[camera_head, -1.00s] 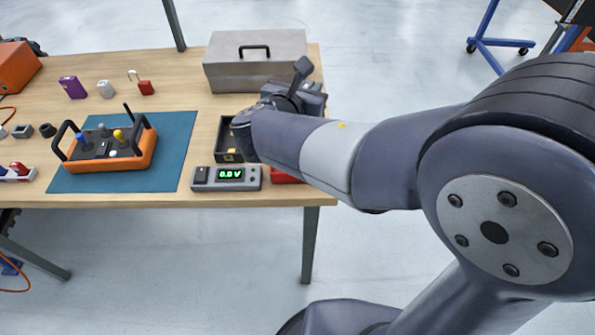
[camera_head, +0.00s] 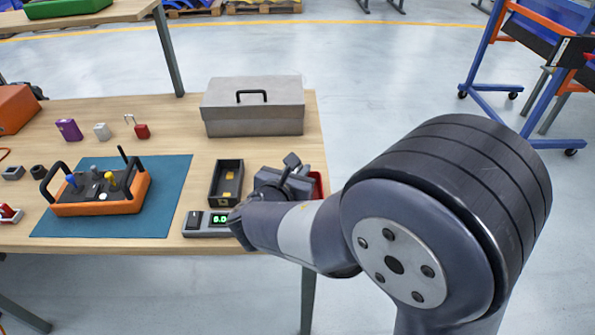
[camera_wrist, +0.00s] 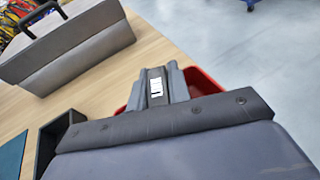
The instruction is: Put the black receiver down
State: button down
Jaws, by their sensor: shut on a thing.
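My gripper (camera_head: 287,182) is over the right end of the wooden table, just right of a small black tray. In the wrist view my gripper (camera_wrist: 158,88) is shut, with its fingers over a red bin (camera_wrist: 205,84). The black receiver is mostly hidden by the fingers and wrist. Only a small dark piece with a white label shows between the fingers, and I cannot make out its full shape. The red bin (camera_head: 318,184) shows only in part behind my gripper in the head view. I cannot tell whether the receiver touches it.
The black tray (camera_head: 238,190) holds small yellow pieces. A grey toolbox (camera_head: 253,118) stands behind. A meter (camera_head: 196,226) with a green display is at the front edge. An orange remote control (camera_head: 100,205) sits on a blue mat (camera_head: 165,205) at left. Bare table lies between mat and tray.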

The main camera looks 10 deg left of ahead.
jog(key=shift+f+b, duration=0.35)
jog(key=c, duration=1.3)
grip_release()
jog(key=shift+s+f, duration=0.1)
jog(key=shift+f, duration=0.2)
jog(key=shift+r+p, duration=0.4)
jog(key=shift+r, duration=0.1)
jog(key=p+v, duration=0.1)
jog(key=v, duration=1.1)
jog(key=shift+r, duration=0.2)
